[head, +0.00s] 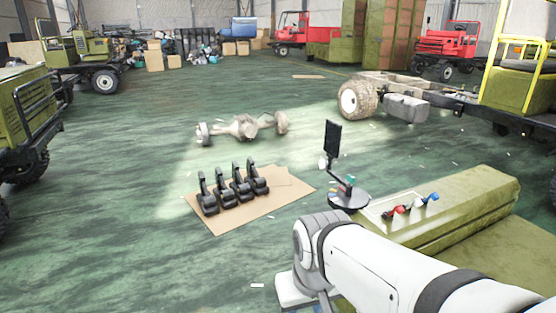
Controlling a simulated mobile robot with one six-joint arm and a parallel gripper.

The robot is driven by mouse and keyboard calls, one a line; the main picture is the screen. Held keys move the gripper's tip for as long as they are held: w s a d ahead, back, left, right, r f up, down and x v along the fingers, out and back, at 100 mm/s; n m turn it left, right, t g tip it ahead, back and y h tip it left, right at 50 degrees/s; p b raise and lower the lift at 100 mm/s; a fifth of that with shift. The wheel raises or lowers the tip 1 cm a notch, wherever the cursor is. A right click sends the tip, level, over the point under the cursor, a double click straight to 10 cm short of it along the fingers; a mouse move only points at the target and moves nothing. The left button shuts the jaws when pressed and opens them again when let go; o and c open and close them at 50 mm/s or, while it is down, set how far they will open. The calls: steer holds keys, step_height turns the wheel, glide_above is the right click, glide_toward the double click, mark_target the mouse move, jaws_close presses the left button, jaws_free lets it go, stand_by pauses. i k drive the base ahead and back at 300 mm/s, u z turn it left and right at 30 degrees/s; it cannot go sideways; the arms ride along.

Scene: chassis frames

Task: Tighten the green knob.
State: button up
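A small teal-green piece (350,181) shows on a dark round stand (349,199) right of the picture's middle. It may be the green knob, but it is too small to tell its shape or how tight it is. A flat pale panel (382,209) on the olive block beside the stand bears a red knob-like piece (401,210) and a blue one (433,197), with dark parts between them. My white arm crosses the lower right and bends downward at its left end. My gripper does not show clearly in the frame.
An upright black screen (332,139) rises from the stand. Several black pedal-like parts (238,186) stand on a cardboard sheet (285,201) to the left. An axle with wheels (243,127) lies behind. The olive block (455,205) fills the right. Green floor around the cardboard is mostly clear.

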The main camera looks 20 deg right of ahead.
mark_target(351, 180)
steer(key=z, duration=0.2)
steer(key=i, duration=1.4)
steer(key=z, duration=0.9)
steer(key=k, duration=0.8)
steer(key=z, duration=0.2)
steer(key=i, duration=0.9)
steer(key=u, duration=0.1)
